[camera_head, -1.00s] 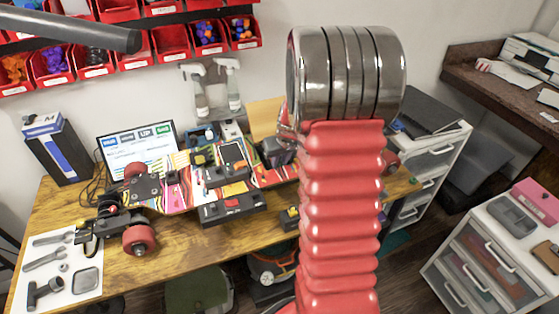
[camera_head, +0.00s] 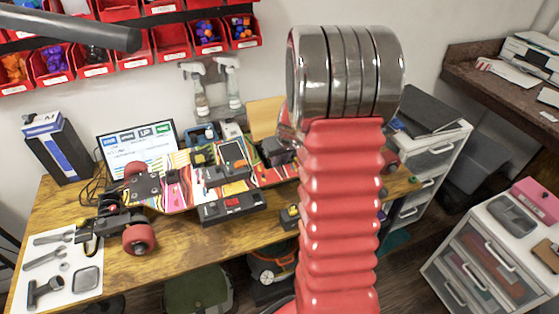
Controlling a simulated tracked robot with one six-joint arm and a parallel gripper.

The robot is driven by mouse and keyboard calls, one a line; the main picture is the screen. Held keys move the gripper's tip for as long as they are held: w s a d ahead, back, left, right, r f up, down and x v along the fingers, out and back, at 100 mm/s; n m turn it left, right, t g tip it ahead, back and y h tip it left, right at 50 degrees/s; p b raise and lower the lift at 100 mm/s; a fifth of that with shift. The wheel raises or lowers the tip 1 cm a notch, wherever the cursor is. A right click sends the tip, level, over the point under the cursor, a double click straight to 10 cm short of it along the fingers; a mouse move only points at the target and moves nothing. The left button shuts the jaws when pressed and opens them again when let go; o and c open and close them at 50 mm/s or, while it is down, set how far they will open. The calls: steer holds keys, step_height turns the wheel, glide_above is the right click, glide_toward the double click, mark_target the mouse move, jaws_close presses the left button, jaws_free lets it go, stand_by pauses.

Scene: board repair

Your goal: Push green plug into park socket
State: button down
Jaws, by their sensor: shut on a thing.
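The skateboard (camera_head: 172,191) lies across the wooden bench with its colourful underside up. Dark electronic parts (camera_head: 225,174) sit along its middle. A black box (camera_head: 232,207) with a red patch is at the board's front side. I cannot make out the green plug or the park socket. A small green spot (camera_head: 415,180) shows at the bench's right end, too small to identify. My red ribbed arm with metal rings stands in front of the board's right part. My gripper cannot be made out; the arm may hide it.
The wooden bench (camera_head: 185,240) has free room in front of the board. A white mat (camera_head: 50,300) with tools lies at the left. A screen (camera_head: 137,142), a black and blue box (camera_head: 58,148) and spray bottles (camera_head: 230,88) stand behind. White drawers (camera_head: 495,265) stand at the right.

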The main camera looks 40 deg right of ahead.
mark_target(280, 164)
steer(key=shift+f, duration=0.25)
stand_by(0.3)
steer(key=c, duration=1.3)
jaws_free()
steer(key=shift+o, duration=0.2)
steer(key=shift+r, duration=1.55)
step_height(280, 164, up, 6)
steer(key=shift+f, duration=0.1)
stand_by(0.8)
stand_by(0.5)
